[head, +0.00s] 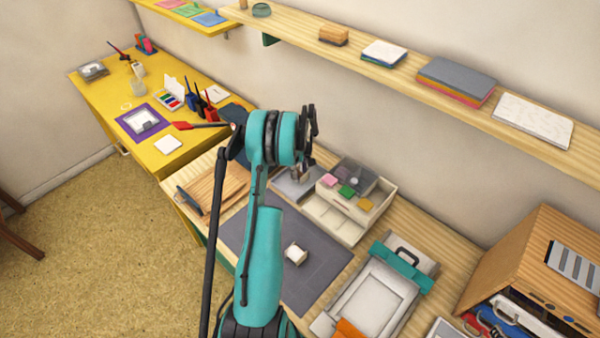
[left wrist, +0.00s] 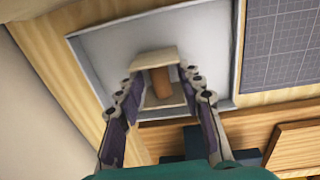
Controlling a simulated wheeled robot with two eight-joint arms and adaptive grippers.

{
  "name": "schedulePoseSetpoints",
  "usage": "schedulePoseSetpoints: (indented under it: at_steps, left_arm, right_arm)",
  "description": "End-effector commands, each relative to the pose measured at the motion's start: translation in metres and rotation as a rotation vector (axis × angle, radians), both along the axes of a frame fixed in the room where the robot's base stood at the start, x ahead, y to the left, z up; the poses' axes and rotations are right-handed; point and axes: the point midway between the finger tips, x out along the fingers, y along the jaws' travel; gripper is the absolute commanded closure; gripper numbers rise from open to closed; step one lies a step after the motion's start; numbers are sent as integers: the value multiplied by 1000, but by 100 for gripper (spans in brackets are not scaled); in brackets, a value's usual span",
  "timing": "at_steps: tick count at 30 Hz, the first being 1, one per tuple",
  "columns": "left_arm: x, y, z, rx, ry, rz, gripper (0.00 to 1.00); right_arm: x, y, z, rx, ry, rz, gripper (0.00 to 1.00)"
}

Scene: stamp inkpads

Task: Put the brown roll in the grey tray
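The brown roll (left wrist: 160,82) shows between two pale end plates in the left wrist view, with the grey tray (left wrist: 98,52) behind it. My left gripper (left wrist: 163,76) has its two fingers spread on either side of it, with gaps beside the brown core. In the head view my left gripper (head: 310,138) is above the grey tray (head: 285,186), and the roll (head: 299,175) shows just below the fingers, partly hidden. Whether the roll rests on the tray floor is hard to tell. My right gripper is out of view.
A dark grey mat (head: 322,276) with a small white roll (head: 295,253) lies in front of the tray. A cream drawer box (head: 335,219) with coloured pads stands right of the tray. A wooden board (head: 228,185) lies to the left. A shelf (head: 345,55) runs along the wall behind.

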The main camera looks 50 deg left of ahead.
Motion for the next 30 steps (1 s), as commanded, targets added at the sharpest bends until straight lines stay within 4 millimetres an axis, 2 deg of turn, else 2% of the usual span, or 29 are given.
schedulePoseSetpoints:
  at_steps: [5,15,21,26,29,30]
  left_arm:
    - [-1,0,25,0,0,0,63]
    - [-6,0,99,0,0,0,63]
    - [-7,0,119,0,0,0,63]
    - [-7,-1,124,1,-1,-4,63]
    - [-4,-14,136,12,-11,-43,63]
    - [-2,-23,146,21,-20,-77,63]
  right_arm:
    - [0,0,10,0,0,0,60]
    - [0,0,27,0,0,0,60]
    - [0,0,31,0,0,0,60]
    - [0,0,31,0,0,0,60]
    - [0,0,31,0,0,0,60]
    - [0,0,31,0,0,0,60]
